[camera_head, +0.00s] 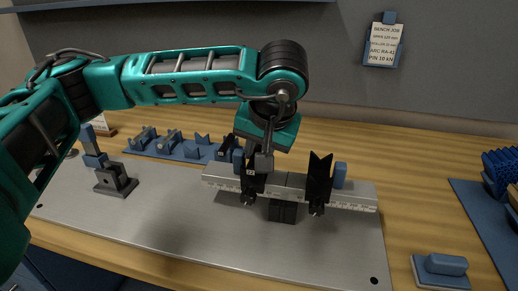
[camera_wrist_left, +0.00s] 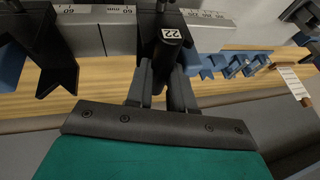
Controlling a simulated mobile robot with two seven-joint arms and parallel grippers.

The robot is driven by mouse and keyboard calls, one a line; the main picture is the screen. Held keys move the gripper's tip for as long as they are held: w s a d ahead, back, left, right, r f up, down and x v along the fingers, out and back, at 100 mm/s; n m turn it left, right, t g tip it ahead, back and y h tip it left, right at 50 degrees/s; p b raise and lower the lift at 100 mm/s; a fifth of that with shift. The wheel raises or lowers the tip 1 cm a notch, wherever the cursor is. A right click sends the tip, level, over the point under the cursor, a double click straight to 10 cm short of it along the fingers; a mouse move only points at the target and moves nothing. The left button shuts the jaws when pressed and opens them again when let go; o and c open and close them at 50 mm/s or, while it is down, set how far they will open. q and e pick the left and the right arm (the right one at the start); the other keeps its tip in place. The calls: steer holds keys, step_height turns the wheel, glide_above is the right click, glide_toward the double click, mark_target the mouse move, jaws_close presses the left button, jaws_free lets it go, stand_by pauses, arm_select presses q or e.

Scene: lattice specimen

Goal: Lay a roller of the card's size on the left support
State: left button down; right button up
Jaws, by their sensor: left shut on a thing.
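The left support (camera_head: 247,193) is a black block on the grey scaled beam (camera_head: 360,196). My left gripper (camera_head: 263,162) is directly over it, pointing down, and is shut on a dark roller. The roller's end carries a white label reading 22 (camera_wrist_left: 172,34) in the left wrist view. The roller is at the top of the left support; I cannot tell whether it rests in the notch. The right support (camera_head: 319,182) is black with an empty V notch. The card (camera_head: 384,44) hangs on the back wall, its small text only partly legible. My right gripper is not in view.
A blue rack (camera_head: 180,150) with several notched pieces lies behind the metal plate (camera_head: 150,219). A dark bracket (camera_head: 116,180) stands on the plate's left. A blue block (camera_head: 445,265) sits at the front right. Blue ridged parts (camera_head: 500,170) lie at the far right.

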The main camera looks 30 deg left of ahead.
arm_select(q)
steer(key=c, duration=0.9)
jaws_free()
steer(key=shift+f, duration=0.15)
steer(key=shift+c, duration=1.1)
steer(key=shift+o, duration=0.8)
steer(key=shift+w+a, duration=0.1)
steer(key=shift+r, duration=0.2)
